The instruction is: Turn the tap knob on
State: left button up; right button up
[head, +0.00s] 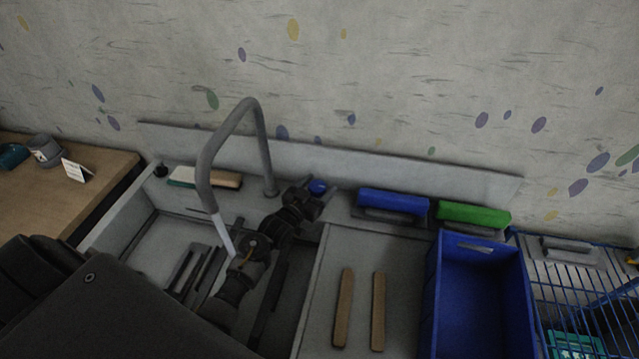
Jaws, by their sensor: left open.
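The grey tap (207,160) arches up from the back ledge of the sink, its spout pointing down into the basin. A pale, straight streak (222,236) runs down from the spout end and looks like water. The blue tap knob (317,186) sits on the ledge to the right of the tap base. My left gripper (319,191) is open at the knob, with its fingers on either side of it. Whether the fingers touch the knob is too small to tell. My left arm hides part of the basin. My right gripper is not in view.
The sink basin (150,240) lies under my left arm. A blue block (393,201) and a green block (474,214) sit right of the knob. Two wooden sticks (344,305), a blue bin (433,290) and a blue wire rack (570,270) are at the right.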

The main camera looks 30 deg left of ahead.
pick_arm(q)
jog(key=shift+w, duration=0.45)
jog(key=shift+c, duration=0.2)
jog(key=c, duration=0.9)
jog(key=shift+d+n+y, duration=0.1)
jog(key=shift+n+y, duration=0.3)
jog(key=shift+y, duration=0.1)
jog(key=shift+c, duration=0.3)
jog(key=shift+o, duration=0.2)
jog(key=shift+n+y, duration=0.3)
jog(key=shift+y, duration=0.3)
jog(key=o, duration=1)
jog(key=shift+c, duration=0.2)
